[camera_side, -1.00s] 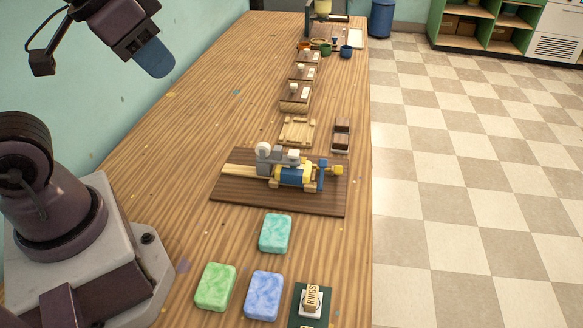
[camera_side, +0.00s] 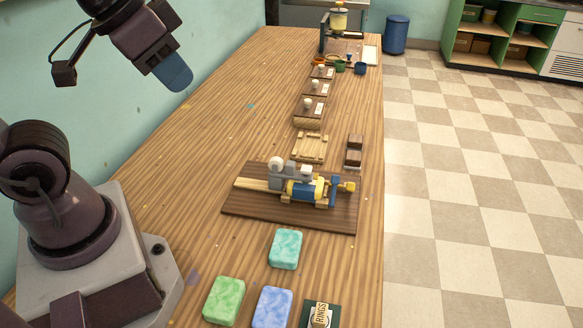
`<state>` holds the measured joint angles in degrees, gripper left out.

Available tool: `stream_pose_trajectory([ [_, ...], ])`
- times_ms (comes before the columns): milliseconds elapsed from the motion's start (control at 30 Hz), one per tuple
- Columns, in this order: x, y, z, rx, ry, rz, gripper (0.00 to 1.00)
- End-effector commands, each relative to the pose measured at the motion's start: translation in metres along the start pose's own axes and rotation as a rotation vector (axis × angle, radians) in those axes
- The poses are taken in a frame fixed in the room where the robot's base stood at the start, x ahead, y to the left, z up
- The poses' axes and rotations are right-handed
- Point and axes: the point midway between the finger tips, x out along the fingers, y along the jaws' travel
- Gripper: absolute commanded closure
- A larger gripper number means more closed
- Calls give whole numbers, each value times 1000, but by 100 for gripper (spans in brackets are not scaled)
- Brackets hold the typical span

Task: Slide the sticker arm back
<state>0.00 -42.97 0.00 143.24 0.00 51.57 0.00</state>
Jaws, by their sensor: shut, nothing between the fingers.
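A small sticker machine stands on a dark wooden board (camera_side: 245,214) in the middle of the table. It has a pale wooden rail (camera_side: 255,184) at the left, a white roll (camera_side: 276,163), grey blocks, a blue cylinder (camera_side: 300,190) and a blue upright with a yellow knob (camera_side: 350,186) at the right. Which part is the sticker arm is too small to tell for sure. My gripper (camera_side: 178,82), with blue fingers, is shut and empty, raised at the upper left, well apart from the machine.
Teal (camera_side: 285,248), green (camera_side: 223,300) and blue (camera_side: 272,308) soaps lie in front of the board. A dark green "RINGS" piece (camera_side: 320,317) is beside them. Behind stand a wooden tray (camera_side: 309,148), dark brown blocks (camera_side: 354,150) and several stamp boxes. The table's left side is clear.

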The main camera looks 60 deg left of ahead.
Motion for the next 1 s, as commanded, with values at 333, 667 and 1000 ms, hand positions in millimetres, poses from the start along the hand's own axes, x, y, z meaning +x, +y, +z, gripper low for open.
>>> stream_pose_trajectory([
  [333,3,-2,1,-7,-17,-4,72],
  [667,64,-18,-25,-16,-285,-22,51],
  [1000,172,-48,-70,265,-499,66,51],
])
